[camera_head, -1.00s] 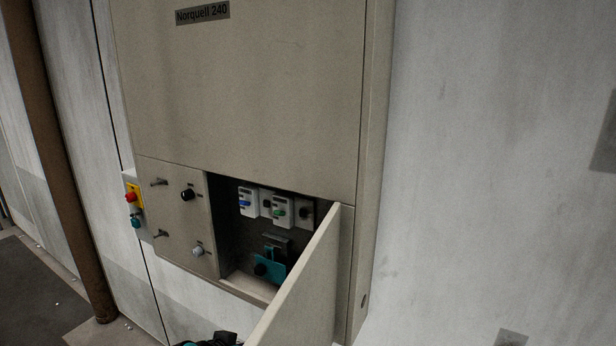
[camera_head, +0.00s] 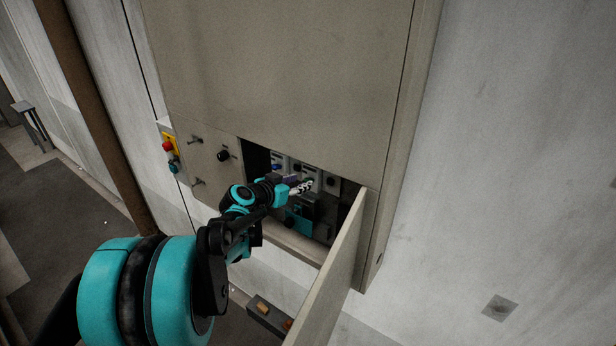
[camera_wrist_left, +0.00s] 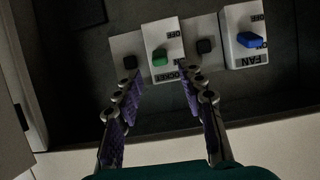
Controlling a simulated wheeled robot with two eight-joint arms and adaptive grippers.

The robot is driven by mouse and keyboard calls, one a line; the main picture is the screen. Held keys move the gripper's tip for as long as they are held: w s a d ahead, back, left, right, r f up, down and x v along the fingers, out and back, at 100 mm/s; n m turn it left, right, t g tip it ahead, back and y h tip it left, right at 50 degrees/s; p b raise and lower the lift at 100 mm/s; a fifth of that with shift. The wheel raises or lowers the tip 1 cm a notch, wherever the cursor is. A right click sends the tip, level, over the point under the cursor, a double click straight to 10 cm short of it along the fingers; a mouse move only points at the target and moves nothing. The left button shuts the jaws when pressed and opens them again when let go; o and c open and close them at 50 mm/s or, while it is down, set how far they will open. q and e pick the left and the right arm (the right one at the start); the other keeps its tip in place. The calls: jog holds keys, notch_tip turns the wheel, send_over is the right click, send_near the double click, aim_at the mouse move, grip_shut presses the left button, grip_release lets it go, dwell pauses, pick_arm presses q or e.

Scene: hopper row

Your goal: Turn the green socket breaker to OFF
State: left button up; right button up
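The green socket breaker is a white plate with a green toggle; in the left wrist view the green toggle (camera_wrist_left: 161,57) sits near the plate's lettered end, with the lettering upside down. In the head view the breaker's white plate (camera_head: 312,168) shows above my gripper, which partly hides it. My left gripper (camera_head: 303,186) reaches into the open compartment. In the left wrist view my left gripper (camera_wrist_left: 158,68) is open, its two fingertips on either side of the green toggle. I cannot tell whether they touch it. My right gripper is out of view.
A blue-toggle breaker marked FAN (camera_wrist_left: 250,40) and small black knobs (camera_wrist_left: 205,46) sit close beside it. The open compartment door (camera_head: 335,270) stands out to the right of my arm. A teal part (camera_head: 298,222) lies below the breakers. A red button (camera_head: 168,147) is on the cabinet's left side.

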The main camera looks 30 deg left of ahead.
aim_at(307, 180)
pick_arm(q)
jog(key=x, duration=0.4)
jog(key=shift+a+p, duration=0.15)
jog(key=shift+p, duration=0.15)
grip_shut()
